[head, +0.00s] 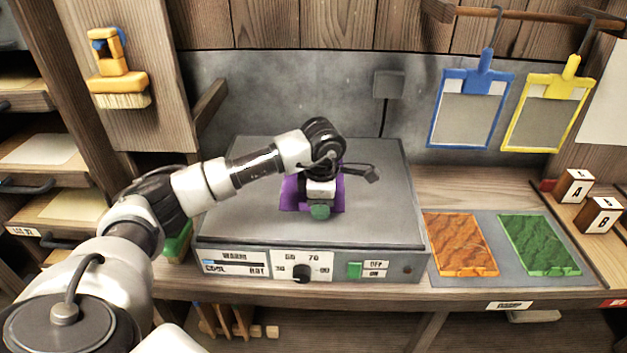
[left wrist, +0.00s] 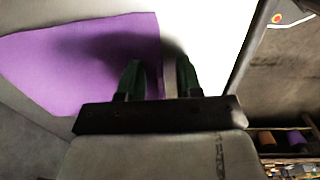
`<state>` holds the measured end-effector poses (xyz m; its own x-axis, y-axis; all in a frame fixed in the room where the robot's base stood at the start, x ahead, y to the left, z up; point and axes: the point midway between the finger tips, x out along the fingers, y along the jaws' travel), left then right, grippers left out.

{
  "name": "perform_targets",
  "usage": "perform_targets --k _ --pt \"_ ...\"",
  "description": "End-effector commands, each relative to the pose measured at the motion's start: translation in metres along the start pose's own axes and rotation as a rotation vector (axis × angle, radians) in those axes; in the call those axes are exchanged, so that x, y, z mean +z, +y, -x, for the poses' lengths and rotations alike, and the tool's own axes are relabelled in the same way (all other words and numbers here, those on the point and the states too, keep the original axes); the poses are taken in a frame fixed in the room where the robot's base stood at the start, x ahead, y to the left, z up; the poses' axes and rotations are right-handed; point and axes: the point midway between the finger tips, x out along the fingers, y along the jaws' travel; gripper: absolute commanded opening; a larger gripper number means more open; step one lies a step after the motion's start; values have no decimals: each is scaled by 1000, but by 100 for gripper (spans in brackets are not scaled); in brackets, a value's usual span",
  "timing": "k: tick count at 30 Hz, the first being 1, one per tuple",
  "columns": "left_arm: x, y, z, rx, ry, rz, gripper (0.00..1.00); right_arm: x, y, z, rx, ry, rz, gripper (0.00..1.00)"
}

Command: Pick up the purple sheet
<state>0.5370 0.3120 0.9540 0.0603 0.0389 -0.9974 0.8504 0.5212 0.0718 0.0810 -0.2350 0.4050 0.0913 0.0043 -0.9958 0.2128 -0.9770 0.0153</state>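The purple sheet (head: 289,196) lies on the grey top of the hotplate (head: 235,205), partly hidden under my left gripper. In the left wrist view the purple sheet (left wrist: 85,60) fills much of the upper left, and its right edge runs up between the fingers. My left gripper (left wrist: 160,80) has two dark green fingers with a gap between them. In the head view my left gripper (head: 320,208) is low over the middle of the sheet; whether it touches cannot be told. My right gripper is in neither view.
Orange (head: 460,245) and green (head: 540,245) textured sheets lie on a grey mat to the right. Blue (head: 468,105) and yellow (head: 548,108) frames hang from a rail. A brush (head: 118,75) hangs upper left. Blocks A (head: 574,187) and B (head: 601,215) stand far right.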

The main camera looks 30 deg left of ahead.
Motion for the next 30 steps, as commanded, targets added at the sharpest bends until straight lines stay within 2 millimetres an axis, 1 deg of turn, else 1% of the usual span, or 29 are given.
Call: perform_targets --k 2,6,8,9,23,26,30 --pt "0 0 0 0 0 0 34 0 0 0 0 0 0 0" --pt "0 0 0 0 -1 0 12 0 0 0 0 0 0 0" --pt "0 0 0 0 -1 0 3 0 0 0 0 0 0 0" --pt "0 0 0 0 -1 0 0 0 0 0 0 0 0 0" --pt "0 0 3 1 -2 0 0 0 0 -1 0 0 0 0" --pt "1 1 9 2 -3 0 0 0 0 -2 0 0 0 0" --pt "0 3 26 3 -4 0 0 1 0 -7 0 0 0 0"
